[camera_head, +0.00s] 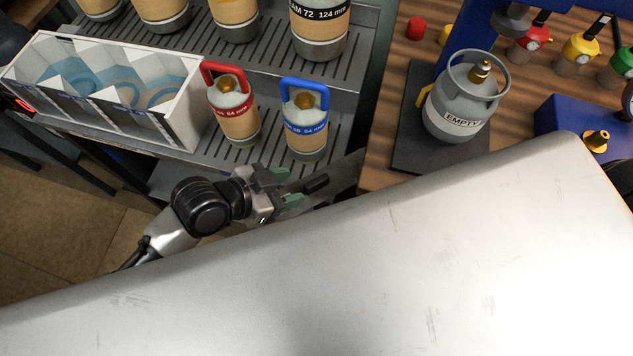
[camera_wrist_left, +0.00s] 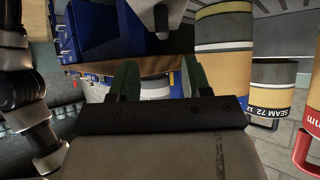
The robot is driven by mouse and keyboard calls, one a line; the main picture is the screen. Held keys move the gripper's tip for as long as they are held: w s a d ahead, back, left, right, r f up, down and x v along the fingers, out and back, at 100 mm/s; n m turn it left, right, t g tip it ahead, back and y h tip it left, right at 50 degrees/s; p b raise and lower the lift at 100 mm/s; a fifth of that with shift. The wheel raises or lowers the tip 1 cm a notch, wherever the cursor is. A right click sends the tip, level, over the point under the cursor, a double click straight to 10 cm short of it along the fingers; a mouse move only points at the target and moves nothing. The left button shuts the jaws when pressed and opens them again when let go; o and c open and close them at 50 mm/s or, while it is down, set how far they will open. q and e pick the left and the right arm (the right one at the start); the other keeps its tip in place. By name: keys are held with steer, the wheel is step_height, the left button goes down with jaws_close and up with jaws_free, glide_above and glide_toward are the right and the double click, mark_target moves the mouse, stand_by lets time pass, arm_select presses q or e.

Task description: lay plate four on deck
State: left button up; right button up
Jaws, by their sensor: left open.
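My left gripper (camera_head: 284,187) is open, over the gap between the shelf's front edge and the wooden bench. In the left wrist view its two green-padded fingers (camera_wrist_left: 160,82) stand apart, with nothing clearly held between them. A dark flat platform (camera_head: 408,150) lies on the bench; I cannot tell if it is the deck. A grey cylinder (camera_head: 460,108) marked EMPTY stands upright on it. A white compartment box (camera_head: 183,122) on the shelf shows pale blue round shapes inside. I cannot make out plate four. My right gripper is not in view.
A red-handled cylinder (camera_head: 233,112) and a blue-handled cylinder (camera_head: 305,122) stand on the slatted shelf, left of the bench. Larger cylinders (camera_head: 320,27) stand behind them. Coloured valves (camera_head: 580,48) sit at the right. A large silver surface hides the lower head view.

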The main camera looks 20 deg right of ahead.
mark_target(316, 181)
arm_select(q)
steer(key=x, duration=0.6)
steer(key=shift+w+d+f+p, duration=0.2)
steer(key=shift+w+f+p, duration=0.05)
steer(key=shift+f+p, duration=0.15)
jaws_close()
